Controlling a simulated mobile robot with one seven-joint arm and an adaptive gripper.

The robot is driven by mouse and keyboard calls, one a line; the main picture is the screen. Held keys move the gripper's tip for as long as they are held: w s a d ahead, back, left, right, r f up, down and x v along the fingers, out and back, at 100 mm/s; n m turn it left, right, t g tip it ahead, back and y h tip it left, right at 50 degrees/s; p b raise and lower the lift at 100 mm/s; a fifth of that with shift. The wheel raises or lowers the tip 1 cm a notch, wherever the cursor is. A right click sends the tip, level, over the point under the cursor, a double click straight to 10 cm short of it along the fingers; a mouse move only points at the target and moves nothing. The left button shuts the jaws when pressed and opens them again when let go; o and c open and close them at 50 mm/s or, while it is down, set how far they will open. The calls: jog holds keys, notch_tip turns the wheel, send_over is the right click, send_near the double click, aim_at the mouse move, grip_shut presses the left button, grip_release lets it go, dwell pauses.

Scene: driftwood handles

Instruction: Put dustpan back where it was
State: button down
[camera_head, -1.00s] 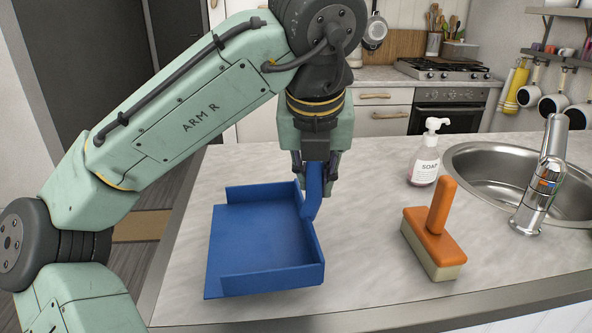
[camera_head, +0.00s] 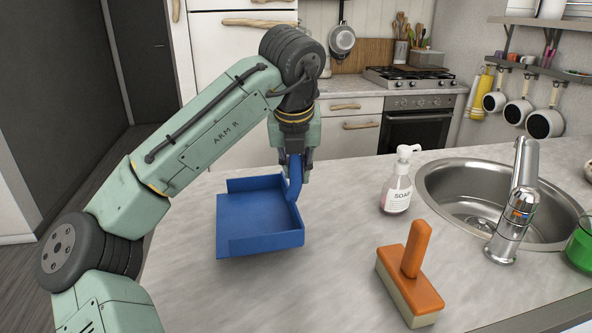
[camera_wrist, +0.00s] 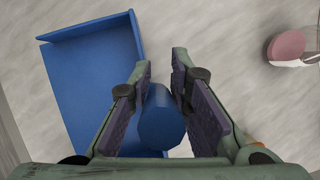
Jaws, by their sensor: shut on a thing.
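The blue dustpan (camera_head: 258,222) is over the left part of the light stone counter, its tray roughly level. I cannot tell whether it touches the counter. My gripper (camera_head: 301,172) points down and is shut on the dustpan's upright handle. In the wrist view the rounded blue handle end (camera_wrist: 162,122) sits between the fingers of my gripper (camera_wrist: 160,95), with the dustpan tray (camera_wrist: 90,75) to the left. The handle's lower part is partly hidden by the fingers in that view.
An orange brush (camera_head: 410,280) stands to the right of the dustpan. A soap bottle (camera_head: 397,183) is behind it, beside the sink (camera_head: 470,190) and tap (camera_head: 513,205). A green container (camera_head: 582,245) is at the right edge. The counter (camera_head: 330,235) between dustpan and brush is clear.

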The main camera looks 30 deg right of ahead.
jog(key=shift+w+d, duration=0.6)
jog(key=shift+w, duration=0.2)
jog(key=shift+w+f, duration=0.1)
jog(key=shift+f, duration=0.1)
jog(key=shift+f+p, duration=0.65)
jog(key=shift+f, duration=1)
jog(key=shift+f, duration=0.1)
jog(key=c, duration=1.5)
grip_release()
jog(key=shift+o, duration=0.2)
jog(key=b+v, duration=0.2)
jog(key=v, duration=1)
